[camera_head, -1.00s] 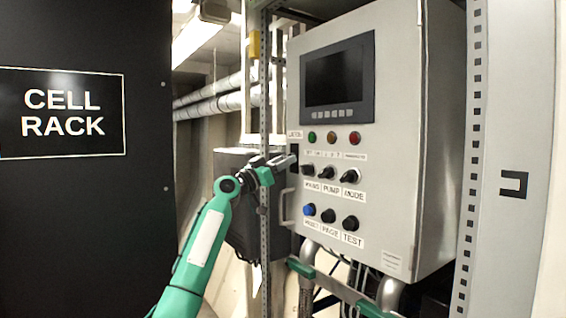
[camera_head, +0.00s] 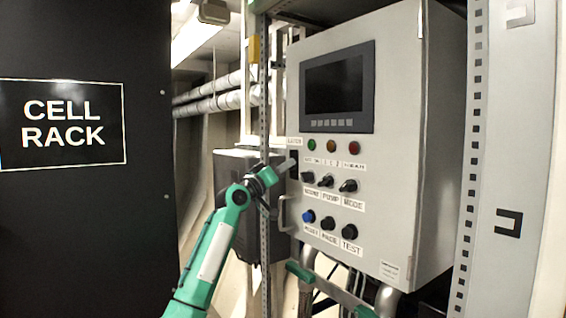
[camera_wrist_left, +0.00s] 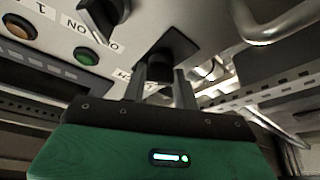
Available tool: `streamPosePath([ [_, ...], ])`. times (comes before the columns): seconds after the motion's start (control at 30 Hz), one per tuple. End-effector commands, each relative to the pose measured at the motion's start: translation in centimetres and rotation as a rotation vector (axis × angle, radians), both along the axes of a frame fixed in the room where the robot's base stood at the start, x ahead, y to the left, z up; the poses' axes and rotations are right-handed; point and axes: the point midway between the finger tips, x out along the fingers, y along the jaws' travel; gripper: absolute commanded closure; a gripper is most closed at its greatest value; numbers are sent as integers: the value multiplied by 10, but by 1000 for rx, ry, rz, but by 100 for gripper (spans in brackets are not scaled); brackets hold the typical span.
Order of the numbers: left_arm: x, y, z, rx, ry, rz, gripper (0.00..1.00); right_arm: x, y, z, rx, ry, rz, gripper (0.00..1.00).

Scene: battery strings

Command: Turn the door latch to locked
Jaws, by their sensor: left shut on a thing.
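The door latch (camera_wrist_left: 168,52) is a black piece on a dark plate at the left edge of the grey cabinet door, under a small LATCH label. In the head view the dark latch plate (camera_head: 294,166) is partly covered by my gripper. My left gripper (camera_head: 288,165) reaches it from the left. In the left wrist view the two fingers of my left gripper (camera_wrist_left: 160,88) are on either side of the latch, shut on it. The latch's exact angle is hard to read. My right gripper is not in view.
The grey control cabinet (camera_head: 400,200) carries a screen (camera_head: 338,88), coloured lamps, black knobs and push buttons near the latch. A door handle (camera_head: 284,214) sits just below the latch. A perforated upright (camera_head: 264,120) stands close to my left arm. A black CELL RACK panel (camera_head: 90,230) fills the left.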

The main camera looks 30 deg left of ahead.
Motion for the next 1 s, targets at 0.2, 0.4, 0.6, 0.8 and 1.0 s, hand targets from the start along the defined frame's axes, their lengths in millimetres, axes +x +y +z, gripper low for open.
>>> streamPosePath([
  [0.2,0,-2,7,-188,76,0,94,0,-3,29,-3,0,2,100],
  [0.4,-1,-3,8,-365,148,-1,94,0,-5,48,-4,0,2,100],
  [0.6,-1,-3,8,-542,221,-2,94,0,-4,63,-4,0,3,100],
  [0.8,-1,-3,7,-710,289,-1,94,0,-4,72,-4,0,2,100],
  [1.0,-1,-3,7,-848,346,-2,94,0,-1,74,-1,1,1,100],
])
